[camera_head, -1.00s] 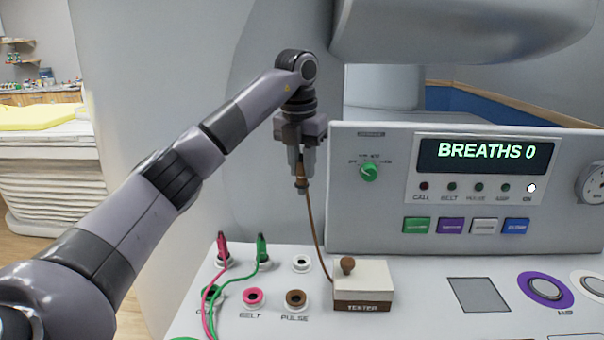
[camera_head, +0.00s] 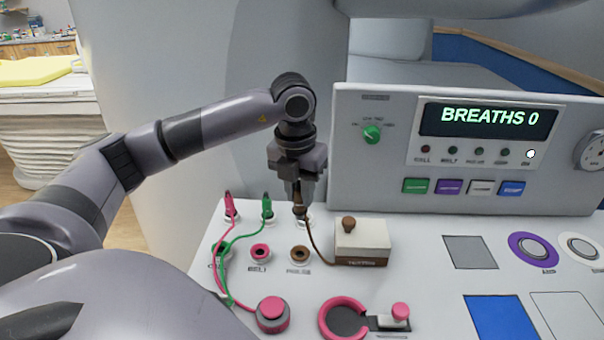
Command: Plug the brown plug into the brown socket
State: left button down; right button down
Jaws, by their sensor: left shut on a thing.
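My left gripper (camera_head: 299,197) points down and is shut on the brown plug (camera_head: 299,203), which is mostly hidden between the fingers. A brown cord runs from the plug down to the tester box (camera_head: 361,242), which has a brown knob on top. The brown socket (camera_head: 299,254), labelled PULSE, is empty and lies nearer to me than the gripper. In the picture the plug is in front of the white socket (camera_head: 304,219) in the back row; its exact height above the panel I cannot tell. My right gripper is not in view.
A pink plug (camera_head: 230,204) and a green plug (camera_head: 267,206) with looping cords stand left of my gripper. The pink socket (camera_head: 260,252) is empty. The upright console (camera_head: 390,175) stands at the right.

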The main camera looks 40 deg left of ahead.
aim_at(298, 211)
pick_arm(q)
jog(key=shift+f+b, duration=1.1)
jog(key=shift+f, duration=0.8)
jog(key=shift+f+b, duration=1.9)
jog(key=shift+f, duration=0.65)
jog(key=shift+f+b, duration=1.15)
jog(key=shift+f, duration=0.3)
jog(key=c, duration=0.9)
grip_release()
jog(key=shift+s+d+r, duration=0.1)
jog(key=shift+s+r, duration=0.1)
jog(key=shift+r, duration=1.6)
jog(key=shift+s+d+r, duration=0.1)
jog(key=shift+s+r, duration=0.1)
jog(key=shift+r, duration=1.6)
jog(key=shift+a, duration=0.1)
